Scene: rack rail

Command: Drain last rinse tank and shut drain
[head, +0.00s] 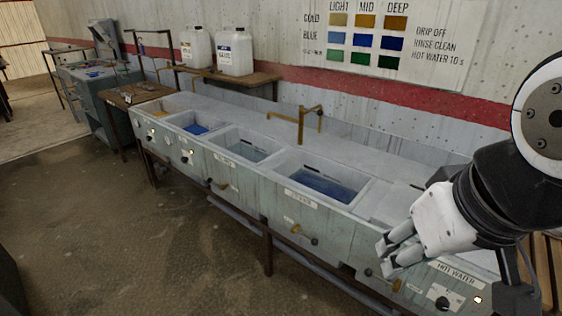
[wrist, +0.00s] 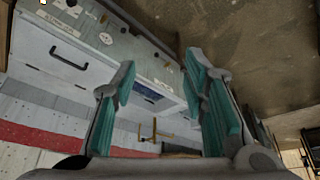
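The tank with dark blue liquid (head: 322,185) is the rightmost open basin in the long grey counter. Its front label (head: 301,198) is too small to read surely; I take it for the last rinse tank. A brass lever (head: 294,228) sits on the front panel below it, beside a dark knob (head: 314,241). Whether that drain is open or shut I cannot tell. My gripper (head: 384,257) is open and empty, in front of the counter, right of that lever and apart from it. In the wrist view its fingers (wrist: 160,65) are spread, with the tilted counter front behind them.
A hot water section (head: 456,271) with a dial is at right. Another open basin (head: 245,143) with its lever (head: 228,186) lies left. A brass tap (head: 300,122) rises behind. White jugs (head: 235,52) stand on a shelf. The floor (head: 150,230) in front is clear.

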